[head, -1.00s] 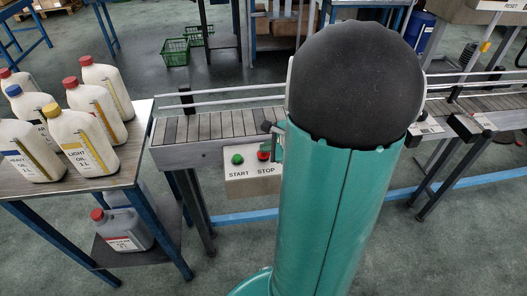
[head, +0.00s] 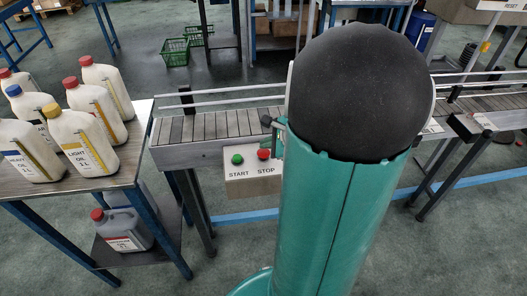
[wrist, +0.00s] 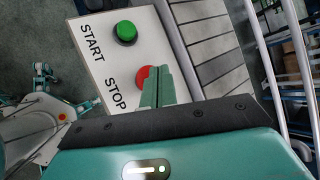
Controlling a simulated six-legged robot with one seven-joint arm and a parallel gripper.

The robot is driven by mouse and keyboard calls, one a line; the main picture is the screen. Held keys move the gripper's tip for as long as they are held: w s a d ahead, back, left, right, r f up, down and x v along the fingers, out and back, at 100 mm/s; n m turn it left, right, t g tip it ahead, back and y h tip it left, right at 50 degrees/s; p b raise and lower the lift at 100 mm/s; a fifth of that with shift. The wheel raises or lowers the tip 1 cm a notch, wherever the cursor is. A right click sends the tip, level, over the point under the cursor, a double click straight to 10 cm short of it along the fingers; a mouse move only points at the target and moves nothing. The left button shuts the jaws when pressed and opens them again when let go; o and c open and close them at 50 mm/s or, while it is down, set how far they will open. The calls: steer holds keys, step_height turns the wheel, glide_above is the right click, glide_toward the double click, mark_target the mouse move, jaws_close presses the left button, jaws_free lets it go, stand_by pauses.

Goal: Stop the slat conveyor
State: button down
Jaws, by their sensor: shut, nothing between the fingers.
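The slat conveyor (head: 225,124) runs across the head view behind my arm. Its grey control box (head: 238,188) hangs at the near side, with a green START button (head: 237,159) and a red STOP button (head: 264,154). In the wrist view the green button (wrist: 125,33) is clear, and the red button (wrist: 144,75) is partly hidden by my gripper (wrist: 160,74). My gripper's green fingers are shut and empty, beside and over the red button's edge. Whether they touch it I cannot tell. In the head view, my arm hides most of the gripper.
A table (head: 145,120) with several oil bottles (head: 90,142) stands at the left, with a grey canister (head: 123,228) on its lower shelf. Metal guide rails (head: 220,93) run along the conveyor. Green crates (head: 175,52) lie on the floor behind.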

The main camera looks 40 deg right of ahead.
mark_target(267, 154)
steer(key=shift+r, duration=0.1)
steer(key=shift+r, duration=2.45)
steer(key=s+a+r+n+g+y, duration=0.1)
steer(key=a+r+n, duration=0.2)
steer(key=a+n, duration=0.45)
steer(key=a+r+n+g+y, duration=0.15)
steer(key=a+n, duration=0.35)
steer(key=a, duration=0.6)
steer(key=s+a+r+n+g+h, duration=0.1)
steer(key=s+a+r+n+h, duration=0.2)
steer(key=s+a+n, duration=0.5)
steer(key=r+n, duration=0.1)
steer(key=n, duration=0.4)
steer(key=shift+s+a+r+h, duration=0.25)
steer(key=shift+a+r+h, duration=0.05)
steer(key=shift+a+h, duration=0.1)
